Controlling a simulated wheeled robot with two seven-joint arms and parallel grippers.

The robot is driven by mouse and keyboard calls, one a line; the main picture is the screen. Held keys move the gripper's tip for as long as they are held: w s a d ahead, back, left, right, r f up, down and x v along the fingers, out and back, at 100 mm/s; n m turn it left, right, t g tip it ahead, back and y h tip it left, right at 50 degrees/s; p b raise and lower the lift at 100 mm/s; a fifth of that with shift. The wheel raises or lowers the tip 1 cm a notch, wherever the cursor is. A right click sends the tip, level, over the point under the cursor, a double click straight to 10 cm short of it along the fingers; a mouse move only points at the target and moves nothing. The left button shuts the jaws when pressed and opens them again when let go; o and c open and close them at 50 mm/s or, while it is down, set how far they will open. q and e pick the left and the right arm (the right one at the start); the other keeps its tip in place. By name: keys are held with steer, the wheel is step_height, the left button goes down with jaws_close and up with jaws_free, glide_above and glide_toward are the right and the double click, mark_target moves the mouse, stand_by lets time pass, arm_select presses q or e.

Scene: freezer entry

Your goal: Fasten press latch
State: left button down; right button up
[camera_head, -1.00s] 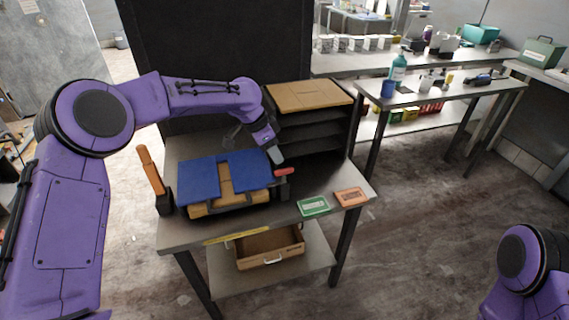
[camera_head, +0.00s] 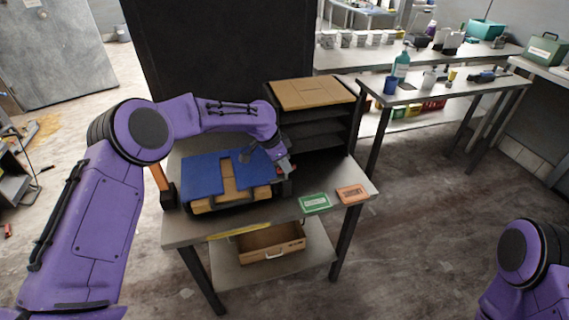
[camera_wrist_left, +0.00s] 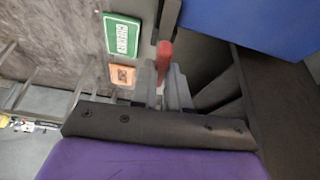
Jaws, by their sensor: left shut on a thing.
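The press (camera_head: 205,160) stands on the metal table, with blue panels over a tan block (camera_head: 232,190). A short latch with a red handle (camera_wrist_left: 165,52) is at its right side. My left gripper (camera_head: 284,165) is at that side and mostly hides the latch in the head view. In the left wrist view its grey fingers (camera_wrist_left: 163,78) are shut around the red handle. An orange lever (camera_head: 158,177) stands at the press's left side, partly hidden by my left arm. My right gripper is out of view.
A green card (camera_head: 314,203) and an orange card (camera_head: 352,194) lie on the table (camera_head: 290,212) to the right. A black shelf with a tan top (camera_head: 312,94) stands behind the press. An open drawer-like box (camera_head: 270,241) sits on the lower shelf.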

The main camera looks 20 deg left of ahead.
arm_select(q)
steer(key=shift+m, duration=0.5)
steer(key=c, duration=1.1)
jaws_free()
steer(key=b+v, duration=0.1)
steer(key=v, duration=0.9)
steer(key=shift+w+a+r+b, duration=0.1)
steer(key=shift+a+r+b, duration=0.15)
steer(key=shift+b, duration=0.15)
